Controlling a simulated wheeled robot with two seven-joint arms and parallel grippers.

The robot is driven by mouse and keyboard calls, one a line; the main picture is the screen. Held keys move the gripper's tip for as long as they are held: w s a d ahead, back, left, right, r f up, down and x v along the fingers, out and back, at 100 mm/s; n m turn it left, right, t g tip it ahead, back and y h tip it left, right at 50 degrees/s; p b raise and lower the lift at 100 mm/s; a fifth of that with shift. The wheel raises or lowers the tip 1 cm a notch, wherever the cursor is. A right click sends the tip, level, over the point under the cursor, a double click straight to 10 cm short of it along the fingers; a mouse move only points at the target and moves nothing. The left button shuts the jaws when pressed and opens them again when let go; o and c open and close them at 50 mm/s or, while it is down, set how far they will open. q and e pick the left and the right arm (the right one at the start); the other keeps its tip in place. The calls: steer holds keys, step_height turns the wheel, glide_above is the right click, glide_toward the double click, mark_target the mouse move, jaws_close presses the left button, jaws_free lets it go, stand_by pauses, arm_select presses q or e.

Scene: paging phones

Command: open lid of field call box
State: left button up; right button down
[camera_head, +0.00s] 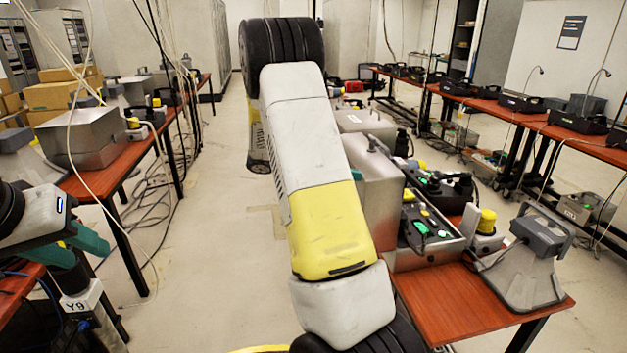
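A grey metal call box (450,250) sits on the right-hand red-brown table, its dark inside panel with green lights showing. A silver metal panel with a handle (378,200) stands upright along its left side and looks like its raised lid; my arm partly covers it. A closed silver box (85,135) sits on the left table. I cannot tell which one the task means. My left gripper (72,246) is at the left edge, with its teal fingers apart, in front of the left table and short of the closed box.
My white and yellow arm fills the middle. A grey horn-shaped unit (528,255) stands at the right table's front. A far table (520,122) carries several black devices. Cables hang and lie around the left table (125,165). The floor (215,235) between is mostly clear.

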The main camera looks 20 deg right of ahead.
mark_target(394, 172)
steer(key=s+d+r+y, duration=0.1)
steer(key=d, duration=0.3)
steer(key=s+d+r+y, duration=0.1)
steer(key=d, duration=0.3)
steer(key=s+d+r+y, duration=0.1)
steer(key=d+r+y, duration=0.1)
steer(key=d, duration=0.2)
steer(key=shift+s+t, duration=0.1)
steer(key=shift+t, duration=0.3)
steer(key=s+d+f+y, duration=0.1)
steer(key=s+d, duration=0.1)
steer(key=d, duration=1)
steer(key=shift+s+y, duration=0.3)
steer(key=shift+f, duration=0.1)
steer(key=shift+a, duration=0.1)
